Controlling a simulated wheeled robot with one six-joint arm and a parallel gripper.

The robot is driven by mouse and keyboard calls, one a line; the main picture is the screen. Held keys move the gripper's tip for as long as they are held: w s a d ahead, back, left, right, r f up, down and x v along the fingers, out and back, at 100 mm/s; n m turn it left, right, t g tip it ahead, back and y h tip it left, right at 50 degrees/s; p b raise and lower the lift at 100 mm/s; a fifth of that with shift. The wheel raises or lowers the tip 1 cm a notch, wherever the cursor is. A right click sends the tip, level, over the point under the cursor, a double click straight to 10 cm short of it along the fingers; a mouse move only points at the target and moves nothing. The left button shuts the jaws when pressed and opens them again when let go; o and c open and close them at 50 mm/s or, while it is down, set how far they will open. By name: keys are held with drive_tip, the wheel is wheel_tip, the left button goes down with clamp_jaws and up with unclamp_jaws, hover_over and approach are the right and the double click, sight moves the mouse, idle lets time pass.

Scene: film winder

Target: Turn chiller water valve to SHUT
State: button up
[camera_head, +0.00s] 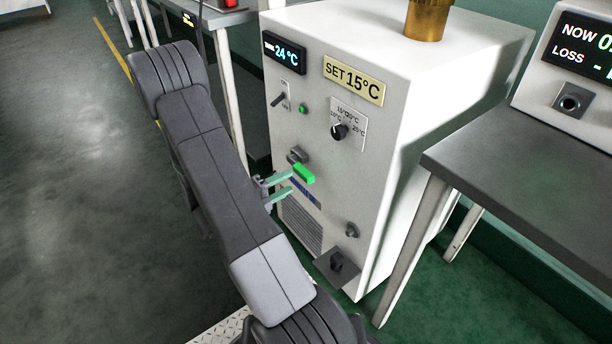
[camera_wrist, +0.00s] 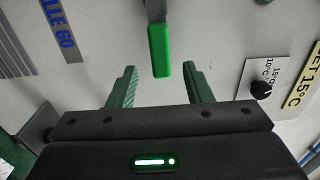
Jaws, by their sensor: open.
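The chiller (camera_head: 390,75) is a white cabinet with a display reading 24 °C and a plate reading SET 15°C. A valve with a green handle (camera_head: 304,174) and a grey body (camera_head: 297,155) sits on its front, above the blue label. In the wrist view the green handle (camera_wrist: 159,50) is ahead of the gap between my fingers, near the middle. My gripper (camera_head: 281,187) is open, with its pale green fingers close to the handle. In the wrist view my gripper (camera_wrist: 157,88) has one finger on each side of the handle's line, apart from it. No SHUT marking is readable.
A dial (camera_head: 339,132), a toggle switch (camera_head: 280,98) and lower fittings (camera_head: 337,262) stick out of the chiller front. A brass cylinder (camera_head: 428,20) stands on top. A dark-topped table (camera_head: 520,170) is at the right. Open floor (camera_head: 70,180) lies at the left.

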sight(300, 176)
drive_tip(key=b+x, duration=0.1)
drive_tip(key=x, duration=0.6)
drive_tip(key=shift+w+d, duration=0.1)
drive_tip(key=shift+c, duration=0.3)
clamp_jaws()
